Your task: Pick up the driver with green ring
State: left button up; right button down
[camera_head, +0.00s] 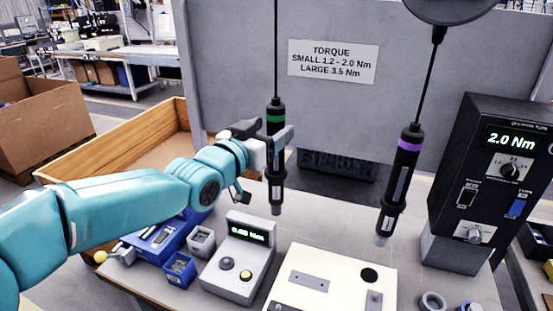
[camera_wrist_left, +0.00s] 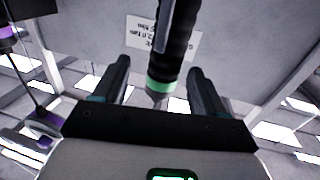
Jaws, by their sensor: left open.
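The driver with the green ring (camera_head: 276,119) hangs upright on a cable, black with a green band near its top. My left gripper (camera_head: 279,143) is at the driver's upper body, just below the green ring in the head view, with its jaws open. In the left wrist view the green-ringed driver (camera_wrist_left: 160,87) shows between the two open fingers (camera_wrist_left: 155,85), with a gap visible on each side. The driver with the purple ring (camera_head: 408,150) hangs to the right on its own cable. My right gripper is in neither view.
Below the drivers, the workbench holds a small meter with a green display (camera_head: 239,262), a cream plate fixture (camera_head: 318,262) and small blue bins (camera_head: 179,271). A black torque controller (camera_head: 490,160) stands at the right. A grey panel with a torque sign (camera_head: 333,61) is behind.

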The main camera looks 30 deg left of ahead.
aim_at(281, 120)
pick_arm(q)
jog(key=shift+w+a+p, duration=0.15)
jog(key=shift+w+p, duration=0.15)
jog(key=shift+w, duration=0.15)
jog(key=w+p, duration=0.1)
jog(key=w, duration=0.1)
jog(key=w+p, duration=0.1)
jog(key=w, duration=0.1)
jog(key=shift+w+a, duration=0.2)
jog(key=shift+w, duration=0.2)
jog(key=shift+s+a, duration=0.1)
